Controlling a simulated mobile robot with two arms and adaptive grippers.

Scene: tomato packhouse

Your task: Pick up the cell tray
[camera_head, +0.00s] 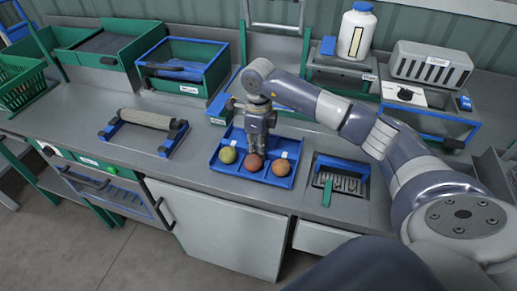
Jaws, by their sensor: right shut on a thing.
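The blue cell tray (283,181) lies on the grey worktop near the front edge, in the middle of the view. Three round fruits sit in a row in its front cells: a yellow-green one (227,155), a red one (253,162) and an orange one (280,168). My right gripper (256,148) points down over the middle of the tray, behind the red fruit, and is shut on the tray. The gripper and the fruit hide the exact grip spot. The tray looks level, and I cannot tell whether it is clear of the worktop. My left gripper is not in view.
A roller on a blue stand (146,119) stands left of the tray. A blue-framed bin with a brush (340,180) is close on the right. Green crates (215,77) stand at the back left. A white bottle (356,34) and slotted grey box (432,65) stand at the back right.

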